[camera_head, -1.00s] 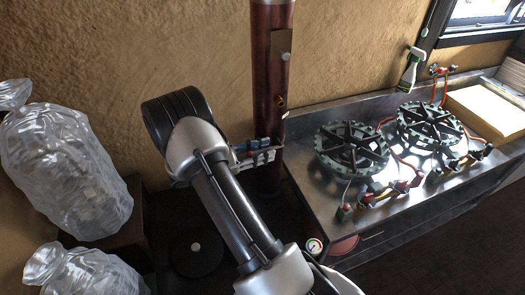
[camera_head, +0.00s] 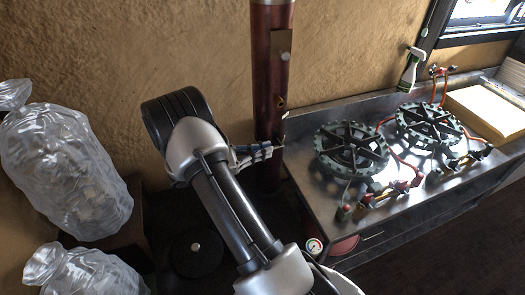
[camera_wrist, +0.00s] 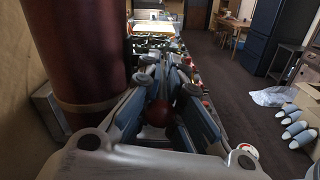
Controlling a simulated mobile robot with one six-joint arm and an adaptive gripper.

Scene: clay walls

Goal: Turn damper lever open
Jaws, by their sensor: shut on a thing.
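The dark red flue pipe (camera_head: 270,75) stands against the wall, with a metal plate (camera_head: 281,40) and a small brass fitting (camera_head: 281,101) on its front. It fills the left of the wrist view (camera_wrist: 72,50). My gripper (camera_head: 270,150) is beside the pipe's lower front. In the wrist view its fingers (camera_wrist: 165,75) point forward along the pipe's right side. A round dark red knob (camera_wrist: 158,113), apparently the damper lever's end, sits between the fingers, which are shut on it. The lever's shaft is mostly hidden by the gripper.
To the right is a metal counter (camera_head: 310,188) with two green burners (camera_head: 352,150) (camera_head: 430,124), red hoses and valves. Clear plastic bags (camera_head: 65,170) stand at left. A round dark lid (camera_head: 196,252) lies below my arm.

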